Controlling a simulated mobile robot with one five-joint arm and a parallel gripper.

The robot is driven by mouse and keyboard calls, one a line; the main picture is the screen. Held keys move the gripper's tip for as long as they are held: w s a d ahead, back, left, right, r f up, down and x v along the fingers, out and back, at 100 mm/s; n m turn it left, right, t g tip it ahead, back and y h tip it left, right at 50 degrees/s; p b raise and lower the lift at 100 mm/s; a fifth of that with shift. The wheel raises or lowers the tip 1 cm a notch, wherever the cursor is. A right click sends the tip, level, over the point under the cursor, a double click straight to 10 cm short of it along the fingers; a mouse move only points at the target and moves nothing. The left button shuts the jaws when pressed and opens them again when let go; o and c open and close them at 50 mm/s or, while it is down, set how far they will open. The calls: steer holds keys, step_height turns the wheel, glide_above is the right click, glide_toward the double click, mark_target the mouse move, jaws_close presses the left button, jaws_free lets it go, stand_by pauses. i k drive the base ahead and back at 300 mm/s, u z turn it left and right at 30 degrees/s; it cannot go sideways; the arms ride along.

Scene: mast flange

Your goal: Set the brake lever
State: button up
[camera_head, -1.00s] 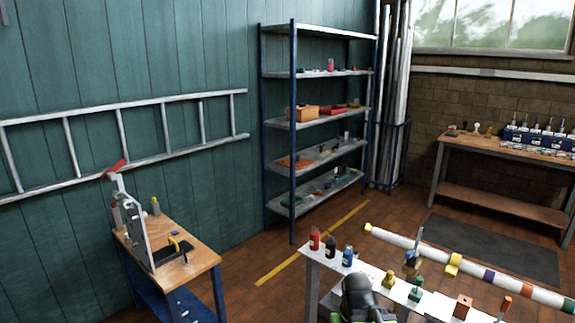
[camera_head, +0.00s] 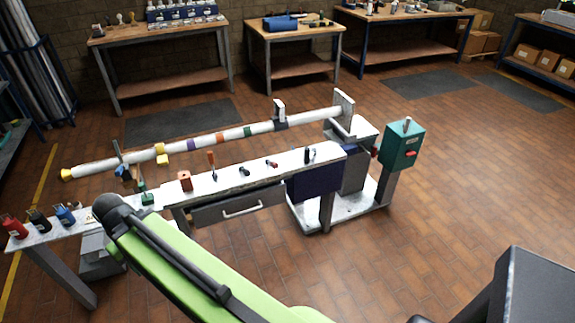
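A long white mast (camera_head: 205,142) with coloured bands lies across a stand, running from lower left up to a headstock (camera_head: 344,118) on the right. I cannot tell for certain which part is the brake lever. A small upright dark and white piece (camera_head: 309,155) stands at the right end of the white bench top (camera_head: 232,177). A teal control box (camera_head: 401,146) with a red part on its face stands on a post to the right. My green and black arm reaches in from below, and my gripper does not show.
Red, black and blue bottles (camera_head: 40,220) stand at the bench's left end. A red block (camera_head: 184,180) and several small tools sit along the bench top. A drawer (camera_head: 238,207) is shut below it. Workbenches (camera_head: 295,40) line the back wall. Brick floor on the right is open.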

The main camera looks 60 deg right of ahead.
mark_target(246, 171)
steer(key=z, duration=1.55)
steer(key=k, duration=0.3)
steer(key=z, duration=0.05)
